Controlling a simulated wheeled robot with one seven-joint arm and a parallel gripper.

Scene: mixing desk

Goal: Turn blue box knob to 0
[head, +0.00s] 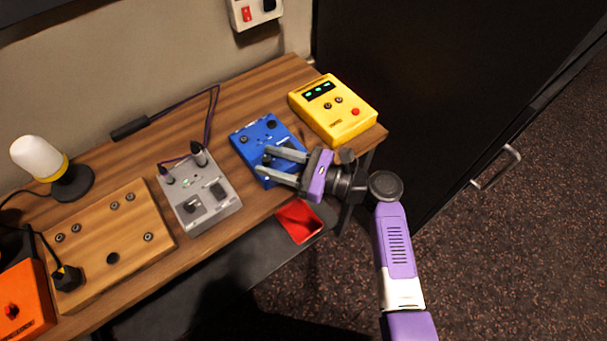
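The blue box (256,131) sits on the wooden desk between a grey box and a yellow box. Small dark knobs or jacks show on its upper part, one of them a dark knob (271,125) near its far right corner. My gripper (266,164) reaches in from the right over the near half of the blue box. Its two grey fingers are apart, with a dark part of the box visible between them. I cannot tell whether the fingers touch a knob there. The knob's pointer and any number marks are too small to read, and the fingers hide part of the box face.
The grey box (188,222) with plugged cables stands left, the yellow box (354,120) right. A wooden box (91,268), an orange box (30,305) and a white lamp (38,157) are further left. A red item (299,221) lies below the desk's front edge.

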